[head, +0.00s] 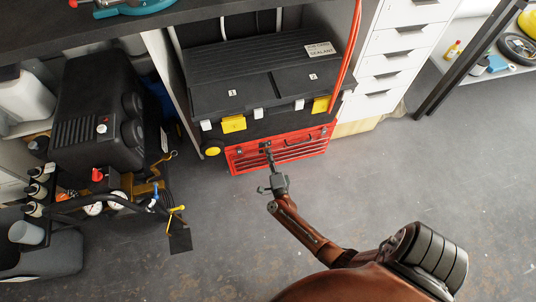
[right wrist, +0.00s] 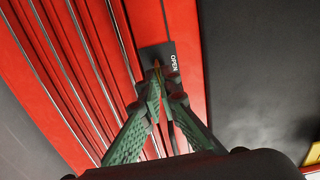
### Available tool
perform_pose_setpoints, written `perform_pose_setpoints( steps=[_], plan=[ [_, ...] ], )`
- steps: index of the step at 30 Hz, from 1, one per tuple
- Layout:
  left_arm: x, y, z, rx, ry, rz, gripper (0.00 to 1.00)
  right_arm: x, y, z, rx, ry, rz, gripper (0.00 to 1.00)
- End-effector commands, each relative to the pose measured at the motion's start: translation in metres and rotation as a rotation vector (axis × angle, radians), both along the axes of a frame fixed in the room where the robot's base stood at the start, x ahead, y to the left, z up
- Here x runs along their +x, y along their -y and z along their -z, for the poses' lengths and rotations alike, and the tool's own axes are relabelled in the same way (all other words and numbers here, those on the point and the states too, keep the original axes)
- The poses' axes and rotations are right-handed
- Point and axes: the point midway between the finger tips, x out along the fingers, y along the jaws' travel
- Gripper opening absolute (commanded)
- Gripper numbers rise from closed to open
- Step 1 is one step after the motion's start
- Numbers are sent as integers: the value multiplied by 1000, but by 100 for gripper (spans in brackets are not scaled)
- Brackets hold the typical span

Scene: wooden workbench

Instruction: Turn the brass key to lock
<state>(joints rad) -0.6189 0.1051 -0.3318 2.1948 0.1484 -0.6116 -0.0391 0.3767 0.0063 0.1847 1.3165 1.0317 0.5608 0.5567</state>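The red toolbox (head: 280,156) with several drawers stands low under the bench. A dark lock plate marked OPEN (right wrist: 170,57) is on its red front in the right wrist view. A small part of the brass key (right wrist: 156,64) shows at this plate, just beyond my fingertips. My right gripper (right wrist: 164,88) has its green fingers drawn close together on the key; they hide most of it, so its exact turn is unclear. In the head view my right gripper (head: 268,155) reaches the upper middle of the toolbox front. My left gripper is not in view.
A black case (head: 255,88) with yellow latches sits on the toolbox. A red hose (head: 349,55) hangs at its right. A black compressor (head: 95,110) with gauges stands left, white drawers (head: 398,65) right. The grey floor (head: 420,170) in front is mostly clear.

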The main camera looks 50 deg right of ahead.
Motion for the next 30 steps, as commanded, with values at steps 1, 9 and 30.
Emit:
perform_pose_setpoints(
  steps=[1,9,30],
  plan=[
    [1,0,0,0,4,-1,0,0,-1,2,15,6,-3,0],
    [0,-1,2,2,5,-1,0,0,-1,1,54,29,-4,0],
    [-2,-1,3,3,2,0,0,0,0,1,54,32,-1,20]
  ],
)
